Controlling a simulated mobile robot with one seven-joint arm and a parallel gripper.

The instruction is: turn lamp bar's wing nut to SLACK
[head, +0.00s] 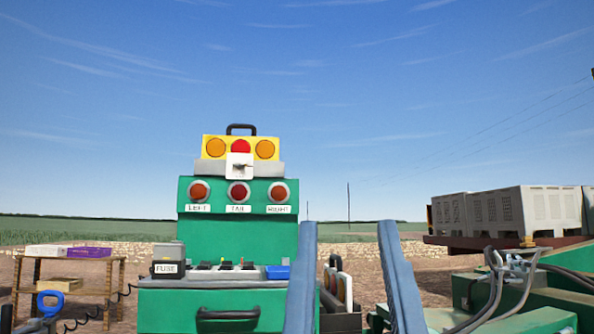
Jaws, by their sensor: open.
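The lamp bar (228,147) is a yellow bar with two orange lamps and a red middle lamp, with a black handle on top. It sits on top of a green test panel (238,240). At its front middle is a white plate (239,174) with a small grey piece on it, perhaps the wing nut (240,166). It is too small to tell which way it is turned, and no SLACK mark can be read.
The panel has lamps labelled LEFT, TAIL and RIGHT. Below is a green drawer bench with a FUSE box (168,261). A wooden rack (68,282) stands left; hoses (515,278) and a crate trailer (510,215) are right.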

